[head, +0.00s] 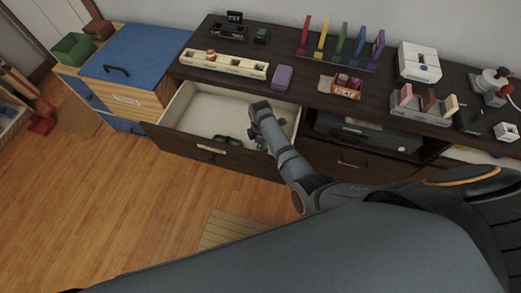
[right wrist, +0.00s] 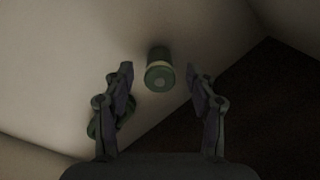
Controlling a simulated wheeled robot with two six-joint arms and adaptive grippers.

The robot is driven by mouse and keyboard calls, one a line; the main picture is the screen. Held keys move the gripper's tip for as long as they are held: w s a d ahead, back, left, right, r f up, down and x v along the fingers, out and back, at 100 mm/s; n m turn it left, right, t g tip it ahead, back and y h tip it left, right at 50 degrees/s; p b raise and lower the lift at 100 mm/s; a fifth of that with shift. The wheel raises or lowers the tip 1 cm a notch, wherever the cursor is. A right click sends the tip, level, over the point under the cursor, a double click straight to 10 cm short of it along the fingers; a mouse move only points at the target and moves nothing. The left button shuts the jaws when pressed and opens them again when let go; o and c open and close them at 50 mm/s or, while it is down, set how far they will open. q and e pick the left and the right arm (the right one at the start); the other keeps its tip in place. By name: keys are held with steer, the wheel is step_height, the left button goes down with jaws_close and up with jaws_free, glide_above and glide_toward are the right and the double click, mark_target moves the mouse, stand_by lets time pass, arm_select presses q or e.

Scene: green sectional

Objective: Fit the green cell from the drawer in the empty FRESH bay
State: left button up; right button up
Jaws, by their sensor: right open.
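The green cell (right wrist: 160,76) shows end-on in the right wrist view, with a pale band behind its end face. It lies ahead of and between the fingers of my right gripper (right wrist: 160,84), which is open and does not touch it. A second green object (right wrist: 97,127) is partly hidden behind the left-hand finger. In the head view the drawer (head: 178,121) is open, with green objects (head: 228,141) near its front; my right gripper (head: 262,142) reaches down beside them. No FRESH label is legible. My left gripper is out of view.
On the dark cabinet top stand a long white holder with several bays (head: 200,63), a black holder (head: 226,31), a purple block (head: 282,77) and a red tray marked FLAT (head: 346,93). The drawer's left part is bare. Its front wall is close to my right gripper.

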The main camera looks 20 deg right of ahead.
steer(key=shift+f, duration=0.1)
steer(key=shift+c, duration=0.3)
jaws_close()
step_height(320, 180, up, 18)
steer(key=p, duration=2)
